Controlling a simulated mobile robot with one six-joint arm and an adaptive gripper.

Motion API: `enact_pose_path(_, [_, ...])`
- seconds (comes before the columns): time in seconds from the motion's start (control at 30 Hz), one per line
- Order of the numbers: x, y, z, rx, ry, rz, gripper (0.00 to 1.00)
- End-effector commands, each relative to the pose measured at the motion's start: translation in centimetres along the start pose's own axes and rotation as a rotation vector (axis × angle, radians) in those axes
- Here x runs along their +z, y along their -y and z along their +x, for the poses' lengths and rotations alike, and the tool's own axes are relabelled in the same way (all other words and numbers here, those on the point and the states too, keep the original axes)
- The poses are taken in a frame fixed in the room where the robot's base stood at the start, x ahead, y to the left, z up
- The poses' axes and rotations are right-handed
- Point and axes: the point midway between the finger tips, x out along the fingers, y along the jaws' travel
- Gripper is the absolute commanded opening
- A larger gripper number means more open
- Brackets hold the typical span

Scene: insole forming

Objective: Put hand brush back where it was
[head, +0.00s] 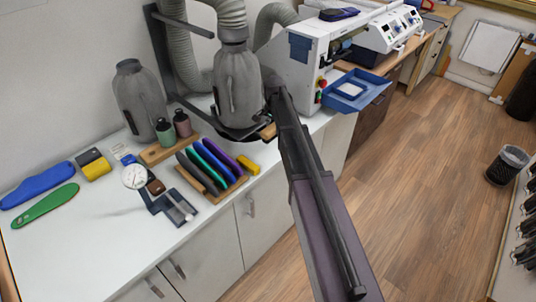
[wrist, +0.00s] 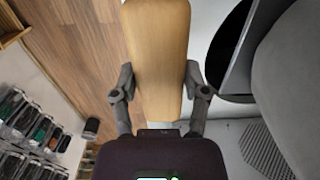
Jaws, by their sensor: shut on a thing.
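The hand brush (wrist: 158,45) shows in the wrist view as a long, pale wooden body with a rounded end. My gripper (wrist: 160,97) is shut on it, one finger on each long side. The bristles are not visible. In the head view, a small piece of light wood (head: 267,132), apparently the brush, shows beside the far end of my arm, above the counter by the machine's dark round base. My arm hides most of my gripper there, and I cannot tell whether the brush touches the counter.
A grey machine with hoses (head: 238,85) stands close by the brush. On the white counter (head: 110,245) are a wooden rack of coloured insoles (head: 212,165), a yellow block (head: 248,165), bottles (head: 183,124) and a dial gauge (head: 135,176). A blue tray (head: 375,88) juts out at right.

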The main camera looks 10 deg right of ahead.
Motion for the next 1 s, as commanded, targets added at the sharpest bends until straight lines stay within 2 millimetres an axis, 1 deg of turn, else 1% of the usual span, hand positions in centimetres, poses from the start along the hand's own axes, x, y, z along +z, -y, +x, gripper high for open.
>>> enact_pose_path(0.17, [0.7,-1.0,0.3,0.000,0.000,0.001,0.00])
enact_pose_path(0.27, [1.7,-2.4,0.8,0.000,0.000,0.003,0.00])
enact_pose_path(0.37, [3.0,-4.2,1.3,0.000,0.000,0.005,0.00])
enact_pose_path(0.6, [6.9,-9.4,2.8,-0.001,0.000,0.012,0.00])
enact_pose_path(0.73, [8.5,-11.7,3.4,-0.001,0.000,0.016,0.00])
enact_pose_path(0.83, [9.3,-12.8,3.7,-0.001,0.000,0.017,0.00])
enact_pose_path(1.0, [9.8,-13.4,3.8,-0.001,-0.001,0.019,0.00])
